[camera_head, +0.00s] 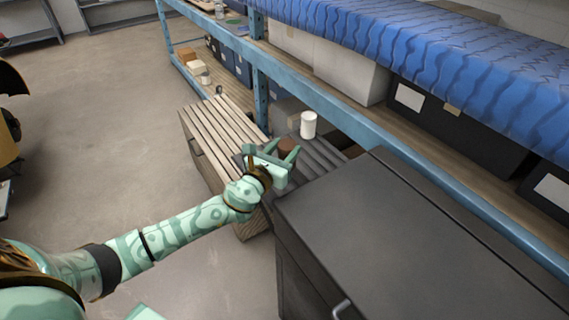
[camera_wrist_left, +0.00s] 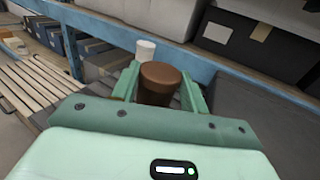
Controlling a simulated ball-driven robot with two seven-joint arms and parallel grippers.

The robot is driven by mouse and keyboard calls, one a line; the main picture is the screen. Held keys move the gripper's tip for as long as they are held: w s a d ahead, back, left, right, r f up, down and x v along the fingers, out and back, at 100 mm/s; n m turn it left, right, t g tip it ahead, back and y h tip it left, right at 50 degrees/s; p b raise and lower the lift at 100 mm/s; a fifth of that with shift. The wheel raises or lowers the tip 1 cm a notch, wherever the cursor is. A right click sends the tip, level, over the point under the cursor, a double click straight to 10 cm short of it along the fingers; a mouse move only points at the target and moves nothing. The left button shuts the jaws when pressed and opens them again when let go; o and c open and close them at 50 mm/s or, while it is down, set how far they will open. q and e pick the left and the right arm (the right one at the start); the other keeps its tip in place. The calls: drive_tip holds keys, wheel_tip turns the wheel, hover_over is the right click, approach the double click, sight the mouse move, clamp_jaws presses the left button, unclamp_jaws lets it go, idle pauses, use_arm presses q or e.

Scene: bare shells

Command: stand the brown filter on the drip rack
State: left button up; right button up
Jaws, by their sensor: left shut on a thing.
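The brown filter (camera_wrist_left: 163,77) is a short brown cylinder with a flat round top. It sits upright between the green fingers of my left gripper (camera_wrist_left: 160,92), which is shut on it. In the head view the filter (camera_head: 287,146) shows between the fingertips of the left gripper (camera_head: 276,155), over the dark slatted drip rack (camera_head: 318,156). Whether its base touches the rack is hidden. A white cylinder (camera_head: 308,125) stands on the rack just behind the filter. My right gripper is not in view.
A wooden slatted crate top (camera_head: 215,125) lies left of the rack. A dark cabinet (camera_head: 390,240) stands to the right. Behind runs a blue shelf beam (camera_head: 340,110) with boxes above it.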

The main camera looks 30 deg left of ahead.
use_arm(q)
wheel_tip(320, 180, down, 4)
drive_tip(key=shift+w+r+b, duration=0.1)
drive_tip(key=shift+r+b, duration=0.1)
drive_tip(key=shift+b, duration=0.6)
drive_tip(key=shift+r, duration=0.1)
drive_tip(key=shift+r, duration=0.1)
